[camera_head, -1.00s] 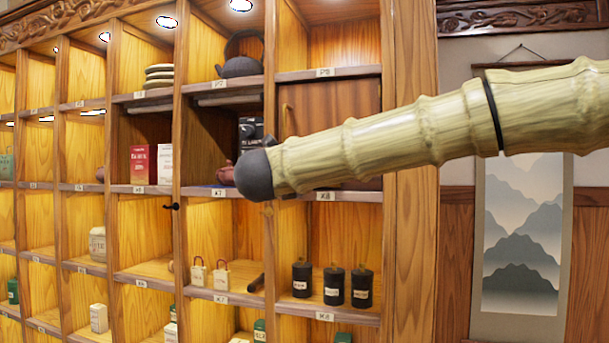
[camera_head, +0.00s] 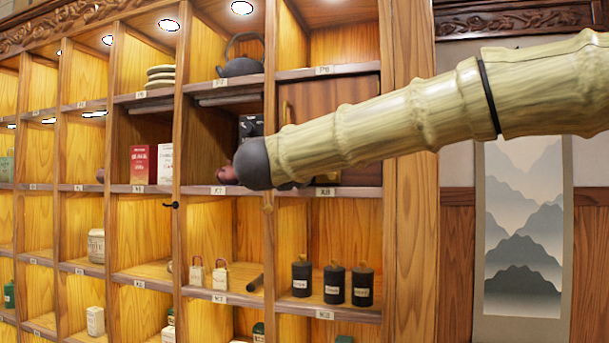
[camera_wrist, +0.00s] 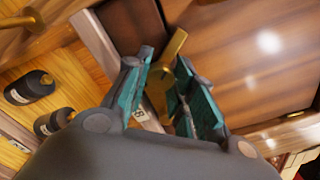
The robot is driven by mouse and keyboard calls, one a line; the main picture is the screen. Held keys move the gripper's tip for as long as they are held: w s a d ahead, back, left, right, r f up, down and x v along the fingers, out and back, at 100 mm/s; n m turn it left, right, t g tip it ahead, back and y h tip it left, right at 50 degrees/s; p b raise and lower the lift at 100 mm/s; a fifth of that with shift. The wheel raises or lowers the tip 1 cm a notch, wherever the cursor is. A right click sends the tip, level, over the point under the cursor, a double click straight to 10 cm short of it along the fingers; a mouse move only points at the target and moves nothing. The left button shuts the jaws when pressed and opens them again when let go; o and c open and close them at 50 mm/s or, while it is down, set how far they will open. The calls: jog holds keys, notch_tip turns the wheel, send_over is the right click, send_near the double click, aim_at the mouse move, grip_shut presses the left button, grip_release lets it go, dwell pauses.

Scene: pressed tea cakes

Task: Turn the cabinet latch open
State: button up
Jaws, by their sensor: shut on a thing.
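A brass latch (camera_wrist: 158,88) with a bar reaching up shows in the wrist view between the two teal-padded fingers of my gripper (camera_wrist: 164,60). The fingers are shut on it. The brown cabinet door (camera_wrist: 225,60) fills the upper right there. That arm hides my fingers and most of the latch there.
The shelf board (camera_head: 345,193) runs below the door. Several black canisters (camera_head: 334,285) stand in the compartment beneath it. A dark teapot (camera_head: 240,62) is up left, and a red box (camera_head: 140,165) is further left. A scroll (camera_head: 525,240) hangs on the right wall.

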jog(key=n+p, duration=0.2)
jog(key=n, duration=0.8)
jog(key=shift+p, duration=0.4)
jog(key=shift+f, duration=0.1)
jog(key=o, duration=1.1)
jog(key=shift+c, duration=0.2)
jog(key=v, duration=1.2)
jog(key=shift+d, duration=0.1)
